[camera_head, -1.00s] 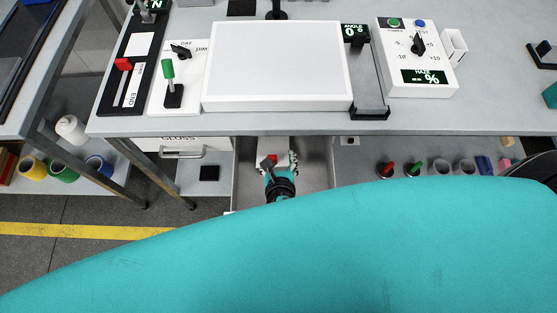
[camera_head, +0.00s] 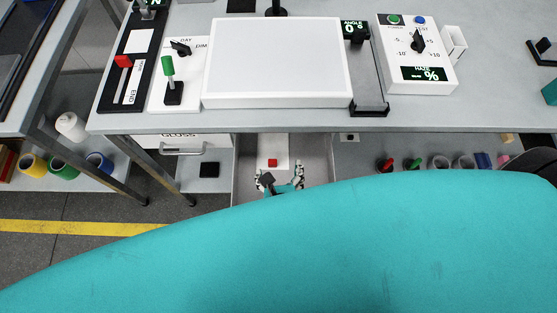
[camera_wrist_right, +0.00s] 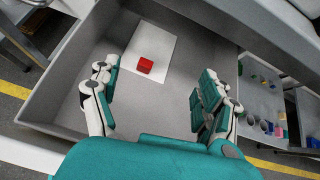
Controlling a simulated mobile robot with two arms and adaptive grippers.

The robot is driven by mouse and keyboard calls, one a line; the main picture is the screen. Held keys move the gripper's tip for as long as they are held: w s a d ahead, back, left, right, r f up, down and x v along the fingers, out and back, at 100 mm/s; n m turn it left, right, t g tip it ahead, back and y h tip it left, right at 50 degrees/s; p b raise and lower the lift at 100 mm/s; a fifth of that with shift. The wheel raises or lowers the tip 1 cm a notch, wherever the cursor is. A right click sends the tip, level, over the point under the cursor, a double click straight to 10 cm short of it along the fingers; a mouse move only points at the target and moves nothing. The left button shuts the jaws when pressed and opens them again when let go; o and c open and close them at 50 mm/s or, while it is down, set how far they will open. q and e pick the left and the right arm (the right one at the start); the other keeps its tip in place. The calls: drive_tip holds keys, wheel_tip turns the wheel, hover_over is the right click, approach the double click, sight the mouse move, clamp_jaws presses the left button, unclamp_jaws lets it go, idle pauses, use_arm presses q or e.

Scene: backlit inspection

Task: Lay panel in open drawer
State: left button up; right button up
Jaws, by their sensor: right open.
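The open drawer (camera_head: 313,155) is below the bench top; its grey interior also shows in the right wrist view (camera_wrist_right: 75,75). A thin white panel (camera_head: 273,146) with a red block-shaped grip (camera_head: 272,162) lies flat on the drawer floor, near the far wall in the right wrist view (camera_wrist_right: 150,43). My right gripper (camera_head: 279,171) is open and empty, its fingers spread wide, apart from the red grip, which shows between and beyond them in the wrist view (camera_wrist_right: 156,75). My arm's teal cover hides the drawer's near part in the head view. My left gripper is not in view.
The bench carries a white light panel (camera_head: 277,64), a control box (camera_head: 417,68) and a lever box (camera_head: 175,80). A closed drawer labelled GLOSS (camera_head: 183,142) is at left. Cups and small parts stand on a shelf at right. The drawer floor beside the panel is clear.

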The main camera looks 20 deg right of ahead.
drive_tip(key=shift+v, duration=2.4)
